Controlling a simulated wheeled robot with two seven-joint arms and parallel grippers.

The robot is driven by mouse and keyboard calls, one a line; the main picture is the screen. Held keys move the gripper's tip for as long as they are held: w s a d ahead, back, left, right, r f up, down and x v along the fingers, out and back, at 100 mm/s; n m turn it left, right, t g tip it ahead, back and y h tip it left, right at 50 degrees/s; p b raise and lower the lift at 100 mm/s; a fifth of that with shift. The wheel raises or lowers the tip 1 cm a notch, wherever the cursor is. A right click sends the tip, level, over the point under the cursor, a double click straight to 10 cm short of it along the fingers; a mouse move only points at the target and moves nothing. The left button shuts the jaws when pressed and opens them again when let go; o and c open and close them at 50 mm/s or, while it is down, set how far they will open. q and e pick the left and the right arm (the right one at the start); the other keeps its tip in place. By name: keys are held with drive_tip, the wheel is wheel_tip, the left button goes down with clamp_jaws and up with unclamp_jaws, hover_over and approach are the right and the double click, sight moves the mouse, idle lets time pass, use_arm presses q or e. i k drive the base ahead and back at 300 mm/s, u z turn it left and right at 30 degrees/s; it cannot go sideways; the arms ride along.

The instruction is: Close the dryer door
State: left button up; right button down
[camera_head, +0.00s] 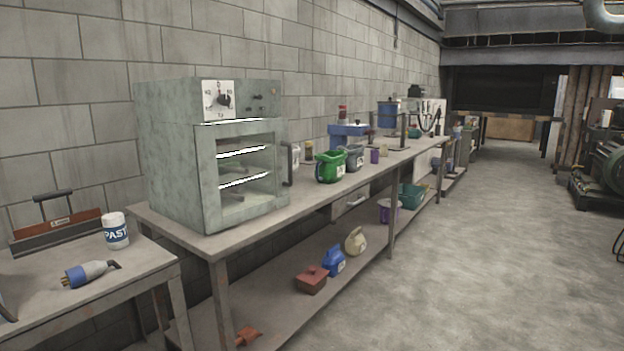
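The dryer (165,150) is a grey box-shaped oven standing on the near end of a long workbench. A dial and small knobs are on its upper front panel. Its door (205,180) has a grey frame around a window, through which light shelves show. A dark upright handle (288,163) is on the door's right side. The door lies across the dryer's front and looks shut or nearly so; I cannot tell whether a small gap is left. Neither my left nor my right gripper is in view.
The workbench (310,192) runs along the block wall, with a green container (330,166) and other vessels beyond the dryer. A lower side table (60,285) at left holds a white jar (116,231) and a blue plug (88,273).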

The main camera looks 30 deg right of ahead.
sight(205, 135)
drive_tip(key=z, duration=0.75)
drive_tip(key=i, duration=0.45)
drive_tip(key=z, duration=0.7)
drive_tip(key=i, duration=0.85)
drive_tip(key=u, duration=0.15)
